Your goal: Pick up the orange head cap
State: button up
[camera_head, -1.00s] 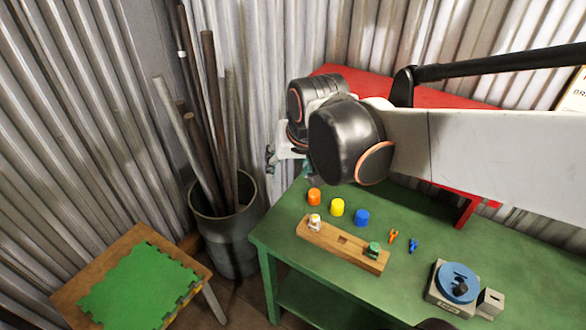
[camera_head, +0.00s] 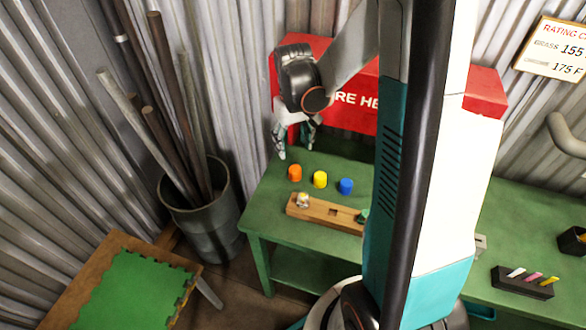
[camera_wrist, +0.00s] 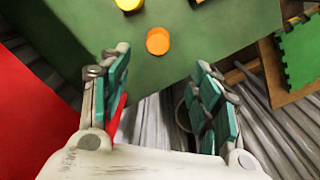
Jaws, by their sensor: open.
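The orange head cap (camera_head: 295,173) stands on the green table (camera_head: 262,207) near its left back corner, leftmost in a row of caps. In the wrist view the orange cap (camera_wrist: 158,41) shows as a round top, ahead of and between the finger lines. My gripper (camera_head: 296,150) hangs fingers-down behind and above the cap, in front of the red box. In the wrist view my gripper (camera_wrist: 162,75) has its two teal-padded fingers wide apart with nothing between them. It is apart from the cap.
A yellow cap (camera_head: 320,180) and a blue cap (camera_head: 346,186) stand close to the right. A wooden block (camera_head: 322,213) lies in front of them. The red box (camera_head: 345,97) stands behind. A bin of pipes (camera_head: 208,222) is left of the table.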

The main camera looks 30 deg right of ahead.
aim_at(295, 168)
notch_tip(295, 168, down, 6)
jog(key=shift+f+b, duration=0.1)
jog(key=shift+b, duration=0.85)
jog(key=shift+s+d+f+b, duration=0.15)
jog(key=shift+f+b, duration=0.6)
jog(key=shift+f, duration=0.6)
jog(key=shift+s+d+f+b, duration=0.1)
jog(key=shift+f+b, duration=0.6)
jog(key=shift+f, duration=0.6)
jog(key=shift+r, duration=0.1)
jog(key=c, duration=0.7)
